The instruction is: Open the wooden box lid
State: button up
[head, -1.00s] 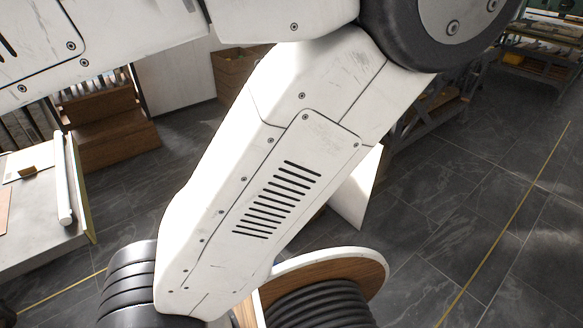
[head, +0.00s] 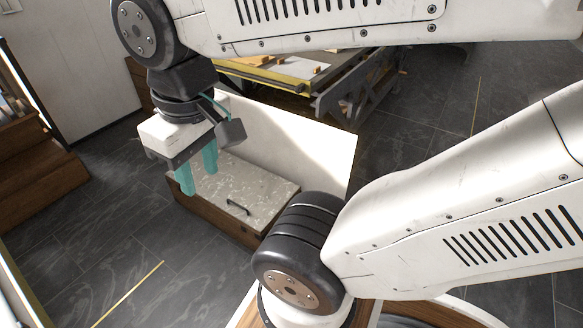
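The wooden box (head: 220,220) sits low on the floor left of the middle, with brown wooden sides. Its lid (head: 262,186) is a flat, speckled grey top and looks closed. A small dark handle (head: 238,206) shows near the lid's front edge. My gripper (head: 199,181) has two teal fingers pointing down, spread apart with nothing between them. The fingers appear over the left end of the box, to the left of the handle. Their height above the lid is hard to tell. My arm hides part of the box's right end.
A white upright panel (head: 290,140) stands right behind the box. A table with a yellow edge (head: 265,80) stands farther back. Brown wooden steps (head: 40,180) are at the left. Dark tiled floor (head: 100,240) lies open in front of the box.

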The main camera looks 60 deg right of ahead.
aim_at(253, 196)
jog(key=z, duration=1.05)
jog(key=k, duration=0.4)
jog(key=z, duration=0.45)
jog(key=i, duration=1.3)
jog(key=u, duration=0.7)
